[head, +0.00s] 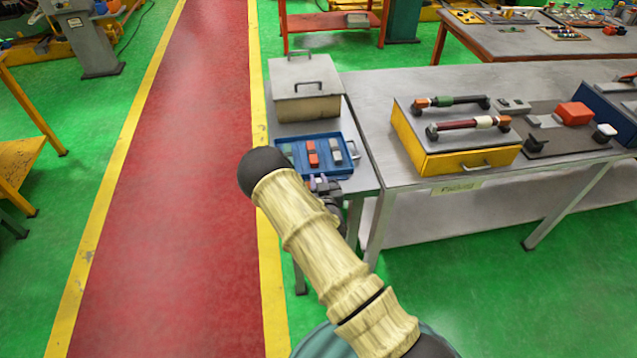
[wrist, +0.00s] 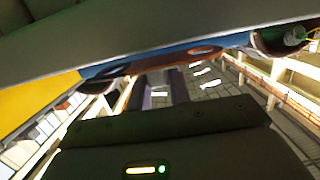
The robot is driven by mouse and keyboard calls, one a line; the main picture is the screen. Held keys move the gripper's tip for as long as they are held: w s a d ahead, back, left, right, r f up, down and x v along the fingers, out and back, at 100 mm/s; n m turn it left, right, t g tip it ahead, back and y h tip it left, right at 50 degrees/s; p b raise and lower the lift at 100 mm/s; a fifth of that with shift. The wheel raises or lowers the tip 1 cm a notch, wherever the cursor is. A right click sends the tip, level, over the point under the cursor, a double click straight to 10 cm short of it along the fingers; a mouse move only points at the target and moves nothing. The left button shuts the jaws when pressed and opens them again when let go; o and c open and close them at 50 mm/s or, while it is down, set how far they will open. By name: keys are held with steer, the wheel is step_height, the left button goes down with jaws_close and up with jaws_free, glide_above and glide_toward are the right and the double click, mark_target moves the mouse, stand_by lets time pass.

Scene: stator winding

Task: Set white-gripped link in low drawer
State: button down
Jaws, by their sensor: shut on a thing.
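The link with the white grip (head: 484,122) lies on top of the yellow-fronted drawer box (head: 450,160), its dark red bar running between a black end and an orange end. That box has a grey handle on its front and looks shut. My gripper (head: 322,186) is low at the front edge of an open blue tray (head: 347,172), away from the link. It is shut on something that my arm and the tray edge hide. In the wrist view a broad grey edge crosses the top, with blue, orange and yellow patches; the held thing is not clear.
A link with a green grip (head: 443,101) lies behind the white-gripped one. A beige box (head: 304,100) with handles stands behind the blue tray, which holds several small blocks. A red block (head: 574,114) and a dark plate lie right of the drawer box. The red aisle is clear.

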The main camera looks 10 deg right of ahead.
steer(key=shift+f, duration=0.6)
steer(key=shift+f, duration=0.2)
steer(key=c, duration=1.3)
jaws_free()
steer(key=shift+r, duration=0.1)
